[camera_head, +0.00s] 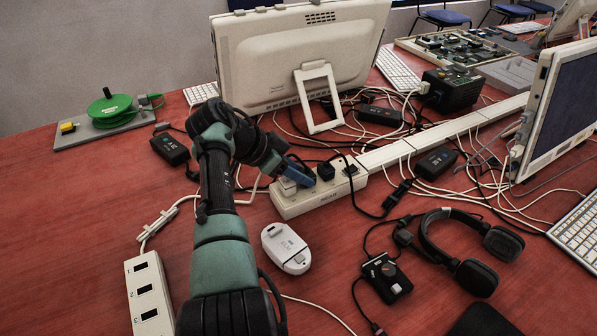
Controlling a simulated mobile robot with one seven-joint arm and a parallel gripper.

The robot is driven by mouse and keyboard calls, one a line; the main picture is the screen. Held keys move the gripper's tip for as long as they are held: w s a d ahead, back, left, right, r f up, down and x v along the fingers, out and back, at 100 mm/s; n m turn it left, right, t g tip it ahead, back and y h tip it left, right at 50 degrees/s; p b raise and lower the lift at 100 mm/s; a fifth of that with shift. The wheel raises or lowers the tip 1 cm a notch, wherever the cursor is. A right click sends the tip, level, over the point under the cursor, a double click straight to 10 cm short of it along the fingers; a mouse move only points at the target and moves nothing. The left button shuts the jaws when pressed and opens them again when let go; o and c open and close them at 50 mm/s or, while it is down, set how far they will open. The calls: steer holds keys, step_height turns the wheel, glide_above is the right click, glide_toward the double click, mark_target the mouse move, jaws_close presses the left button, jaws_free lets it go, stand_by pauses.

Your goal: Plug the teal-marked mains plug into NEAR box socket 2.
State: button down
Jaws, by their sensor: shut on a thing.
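My gripper (301,176), with blue fingers, is shut at the left part of a white socket box (318,204) in the middle of the table. What it holds is mostly hidden, seemingly a plug; no teal mark shows. A white plug (288,187) stands at the box's left end, close beside the fingers. A black plug (326,171) sits on the box just right of the fingers. The box's label is too small to read surely. A second white socket box (134,296) at lower left has sockets numbered 1, 2 and 3, all empty.
A white device (286,248) lies in front of the middle box. Headphones (462,250) and a small black box (382,277) lie to the right. A monitor (300,55) and many tangled cables stand behind. A green cable reel (110,108) is at back left.

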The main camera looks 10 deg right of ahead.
steer(key=shift+f, duration=0.2)
steer(key=shift+c, duration=1.9)
jaws_free()
steer(key=shift+a+r, duration=0.1)
